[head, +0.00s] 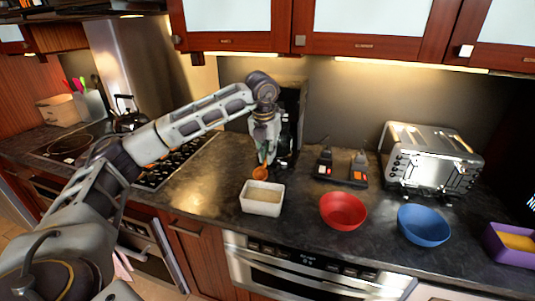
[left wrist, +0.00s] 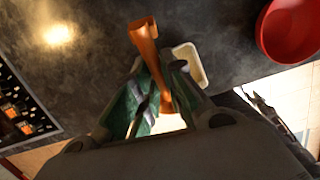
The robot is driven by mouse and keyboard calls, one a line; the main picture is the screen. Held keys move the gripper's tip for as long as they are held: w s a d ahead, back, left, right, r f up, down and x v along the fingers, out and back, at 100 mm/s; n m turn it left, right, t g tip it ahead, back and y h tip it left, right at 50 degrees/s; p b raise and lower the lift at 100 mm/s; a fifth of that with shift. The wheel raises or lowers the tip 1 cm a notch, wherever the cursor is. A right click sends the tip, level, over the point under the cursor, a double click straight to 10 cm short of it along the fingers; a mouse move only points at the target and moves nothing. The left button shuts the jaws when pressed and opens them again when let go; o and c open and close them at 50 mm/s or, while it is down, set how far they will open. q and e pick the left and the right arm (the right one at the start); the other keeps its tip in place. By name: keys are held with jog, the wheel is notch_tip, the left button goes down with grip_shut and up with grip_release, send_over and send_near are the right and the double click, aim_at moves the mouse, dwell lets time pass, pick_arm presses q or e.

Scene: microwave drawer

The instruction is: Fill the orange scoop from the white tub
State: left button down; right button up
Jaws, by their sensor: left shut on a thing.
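My left gripper (head: 266,158) is shut on the orange scoop (head: 260,173). The scoop hangs below the fingers, at the back edge of the white tub (head: 263,209) in the head view. I cannot tell whether the scoop touches the tub. The tub is a rectangular container on the dark counter with a pale beige fill inside. In the left wrist view the orange scoop (left wrist: 146,45) stands up between the green-lined fingers, and the tub (left wrist: 190,66) shows just to its right, partly hidden by a finger. The inside of the scoop's bowl is not clear. My right gripper is not in view.
A red bowl (head: 343,211) and a blue bowl (head: 423,225) stand right of the tub. A purple container (head: 511,245) sits at the far right. A toaster (head: 432,160) stands behind the bowls, and a stove (head: 172,166) lies left. Upper cabinets hang above.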

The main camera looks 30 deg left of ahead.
pick_arm(q)
jog(key=shift+f, duration=0.15)
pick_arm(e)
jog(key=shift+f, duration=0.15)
pick_arm(q)
jog(key=shift+f+b, duration=0.4)
jog(key=shift+f, duration=0.05)
jog(key=shift+a+f+b, duration=0.1)
jog(key=shift+f+b, duration=0.3)
jog(key=shift+f, duration=0.2)
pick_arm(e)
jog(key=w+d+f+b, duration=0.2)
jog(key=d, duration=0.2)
pick_arm(q)
notch_tip(320, 180, down, 4)
jog(key=shift+r, duration=0.1)
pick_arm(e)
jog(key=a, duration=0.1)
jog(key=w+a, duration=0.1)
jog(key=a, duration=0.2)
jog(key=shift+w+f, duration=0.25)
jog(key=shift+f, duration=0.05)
pick_arm(q)
jog(key=shift+f+b, duration=0.3)
jog(key=shift+b, duration=0.1)
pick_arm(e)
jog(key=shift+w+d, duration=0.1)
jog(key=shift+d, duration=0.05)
